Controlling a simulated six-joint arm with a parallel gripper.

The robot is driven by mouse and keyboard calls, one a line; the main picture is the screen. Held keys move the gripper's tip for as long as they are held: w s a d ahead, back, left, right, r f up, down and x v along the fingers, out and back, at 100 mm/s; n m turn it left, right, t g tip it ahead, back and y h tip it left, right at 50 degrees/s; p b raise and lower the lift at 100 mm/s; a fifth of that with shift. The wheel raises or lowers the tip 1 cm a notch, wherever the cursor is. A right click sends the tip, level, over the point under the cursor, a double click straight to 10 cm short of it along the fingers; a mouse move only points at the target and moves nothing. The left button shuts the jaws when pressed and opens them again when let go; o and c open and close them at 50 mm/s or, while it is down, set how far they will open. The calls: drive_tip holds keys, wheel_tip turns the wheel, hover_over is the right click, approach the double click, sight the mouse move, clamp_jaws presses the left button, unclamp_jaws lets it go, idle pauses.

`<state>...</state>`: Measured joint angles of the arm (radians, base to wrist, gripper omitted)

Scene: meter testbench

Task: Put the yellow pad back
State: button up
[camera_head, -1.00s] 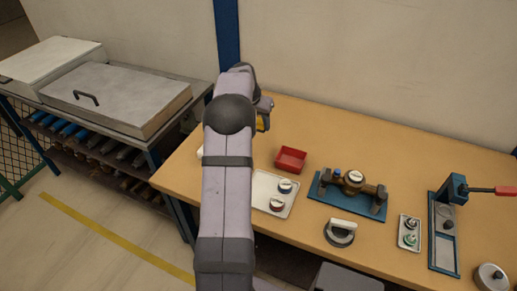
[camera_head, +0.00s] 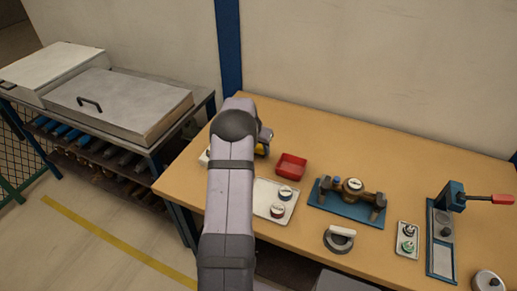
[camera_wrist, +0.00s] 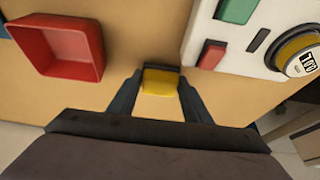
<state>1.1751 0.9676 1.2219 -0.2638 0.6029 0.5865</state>
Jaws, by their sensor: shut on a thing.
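My gripper (camera_wrist: 160,92) is shut on the yellow pad (camera_wrist: 160,82), a small block with a dark back edge, held between the two fingertips above the tan bench. In the head view the yellow pad (camera_head: 261,149) shows partly beside my wrist, left of the red tray. A white panel (camera_wrist: 233,62) lies to the right in the wrist view. It carries a green block (camera_wrist: 237,10), a red block (camera_wrist: 212,54), a narrow dark slot (camera_wrist: 258,40) and a round yellow-ringed part with a printed label (camera_wrist: 300,58). The pad is apart from the panel. In the head view my arm hides most of the panel.
An empty red tray (camera_wrist: 62,48) sits left of my gripper; it also shows in the head view (camera_head: 291,166). A light tray (camera_head: 265,203) with two round parts and a blue fixture (camera_head: 348,207) lie further right. The bench behind is clear.

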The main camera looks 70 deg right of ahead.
drive_tip(key=shift+f, duration=0.6)
drive_tip(key=shift+f, duration=0.2)
drive_tip(key=o, duration=1)
drive_tip(key=shift+r, duration=0.15)
drive_tip(key=shift+a+r, duration=0.1)
drive_tip(key=shift+r, duration=0.3)
drive_tip(key=b+v, duration=0.3)
drive_tip(key=v, duration=0.8)
drive_tip(key=shift+a+r, duration=0.1)
drive_tip(key=shift+r, duration=0.05)
